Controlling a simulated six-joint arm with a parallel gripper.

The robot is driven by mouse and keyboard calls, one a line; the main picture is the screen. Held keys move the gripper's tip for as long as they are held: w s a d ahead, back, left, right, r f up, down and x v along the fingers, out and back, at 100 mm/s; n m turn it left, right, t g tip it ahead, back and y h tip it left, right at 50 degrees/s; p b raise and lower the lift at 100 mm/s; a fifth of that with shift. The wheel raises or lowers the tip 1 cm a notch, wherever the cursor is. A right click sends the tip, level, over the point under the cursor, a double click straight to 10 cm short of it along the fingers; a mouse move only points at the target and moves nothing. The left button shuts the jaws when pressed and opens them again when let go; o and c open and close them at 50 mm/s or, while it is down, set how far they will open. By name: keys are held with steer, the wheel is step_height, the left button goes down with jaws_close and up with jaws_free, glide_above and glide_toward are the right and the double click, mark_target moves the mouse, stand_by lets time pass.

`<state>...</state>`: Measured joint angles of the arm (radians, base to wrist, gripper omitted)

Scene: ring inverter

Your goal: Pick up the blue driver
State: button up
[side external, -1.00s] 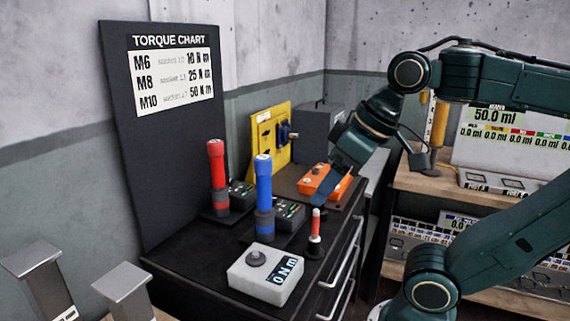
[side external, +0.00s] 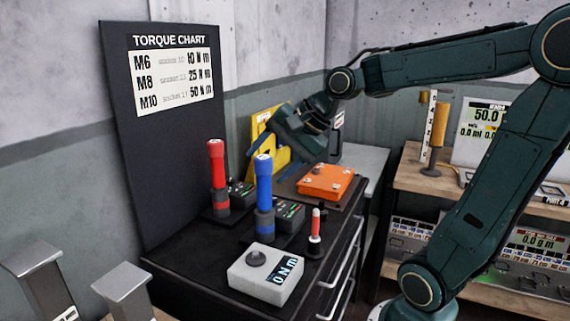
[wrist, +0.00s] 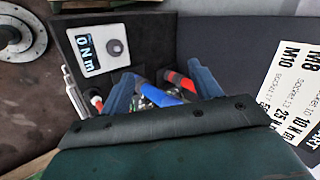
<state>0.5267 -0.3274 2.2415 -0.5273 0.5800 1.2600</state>
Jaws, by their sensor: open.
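The blue driver (side external: 264,183) stands upright in a dark base on the black cabinet top, right of a red driver (side external: 217,165). The red driver (wrist: 182,80) shows near the right finger.
A white torque meter (side external: 265,273) sits at the cabinet's front. An orange box (side external: 326,182) lies behind. The yellow panel (side external: 264,150) and the torque chart board (side external: 165,160) stand upright.

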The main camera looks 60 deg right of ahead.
steer(key=w+d+m+t, duration=0.3)
steer(key=d+m, duration=0.5)
steer(key=m, duration=0.2)
steer(key=w+d+m+t, duration=0.2)
steer(key=w+d+m, duration=0.1)
steer(key=d+m, duration=0.55)
glide_toward(258, 187)
steer(key=w+d+f, duration=0.2)
steer(key=w, duration=0.1)
steer(key=shift+w+a+f+y, duration=0.1)
steer(key=shift+w+a+y, duration=0.05)
steer(key=shift+y, duration=0.15)
steer(key=shift+x, duration=0.8)
steer(key=shift+w, duration=0.1)
steer(key=shift+x, duration=2.85)
